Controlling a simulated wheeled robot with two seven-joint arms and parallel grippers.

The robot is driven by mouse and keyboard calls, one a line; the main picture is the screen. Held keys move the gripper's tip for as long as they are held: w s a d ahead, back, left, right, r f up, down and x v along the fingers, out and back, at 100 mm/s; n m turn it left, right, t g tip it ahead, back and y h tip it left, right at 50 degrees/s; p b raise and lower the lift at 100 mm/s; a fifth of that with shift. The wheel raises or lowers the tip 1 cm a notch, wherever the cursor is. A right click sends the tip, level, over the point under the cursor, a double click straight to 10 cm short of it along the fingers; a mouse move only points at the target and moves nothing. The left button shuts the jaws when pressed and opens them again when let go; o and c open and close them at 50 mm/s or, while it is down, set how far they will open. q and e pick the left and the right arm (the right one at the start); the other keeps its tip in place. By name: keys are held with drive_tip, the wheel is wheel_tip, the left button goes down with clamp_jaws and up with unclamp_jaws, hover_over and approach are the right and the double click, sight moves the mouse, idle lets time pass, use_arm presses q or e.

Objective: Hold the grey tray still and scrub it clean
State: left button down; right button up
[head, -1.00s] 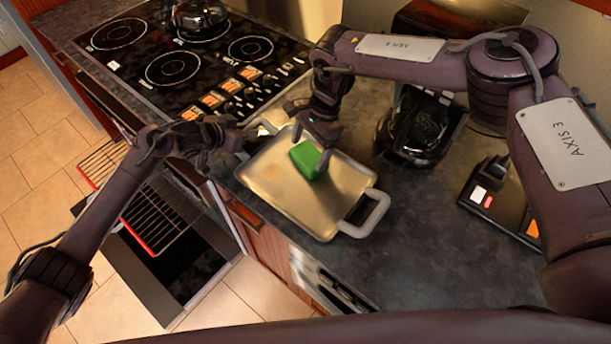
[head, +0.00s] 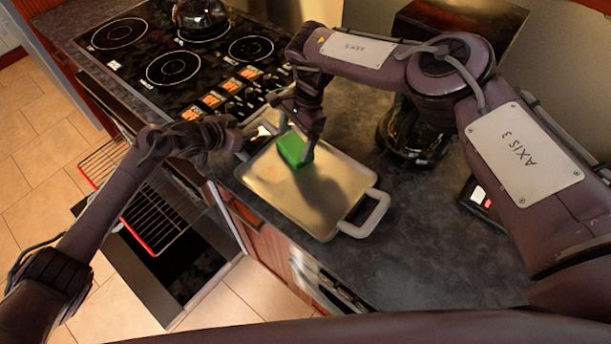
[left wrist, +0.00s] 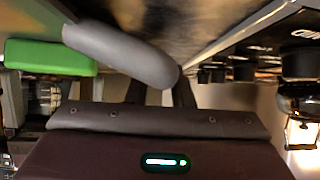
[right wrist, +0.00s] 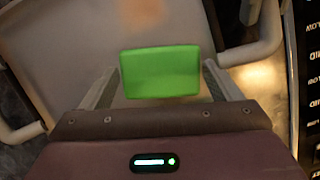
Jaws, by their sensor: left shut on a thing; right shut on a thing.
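The grey tray (head: 315,205) lies flat on the dark counter, with a light grey handle (head: 367,217) at its near right end. My left gripper (head: 240,138) is shut on the tray's far left handle, which shows large in the left wrist view (left wrist: 120,52). My right gripper (head: 306,140) is shut on a green sponge (head: 293,149) over the far left part of the tray. The sponge sits between the fingers in the right wrist view (right wrist: 160,72). A faint brownish patch (right wrist: 143,10) shows on the tray there. Whether the sponge touches the tray is hard to tell.
A stove top (head: 180,65) with orange-marked controls lies beyond the tray. A dark glass appliance (head: 415,130) stands to the right. An open oven with a red-edged rack (head: 150,215) is below at left.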

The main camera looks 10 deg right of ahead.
drive_tip(key=shift+w+a, duration=0.45)
drive_tip(key=shift+a, duration=0.05)
drive_tip(key=shift+s+d, duration=0.5)
drive_tip(key=shift+d, duration=0.1)
drive_tip(key=shift+s+d, duration=1.1)
drive_tip(key=shift+w+a+f, duration=0.1)
drive_tip(key=shift+w+a, duration=0.95)
drive_tip(key=shift+a, duration=0.15)
drive_tip(key=shift+w+a, duration=0.55)
drive_tip(key=shift+d+r, duration=0.1)
drive_tip(key=shift+r, duration=0.2)
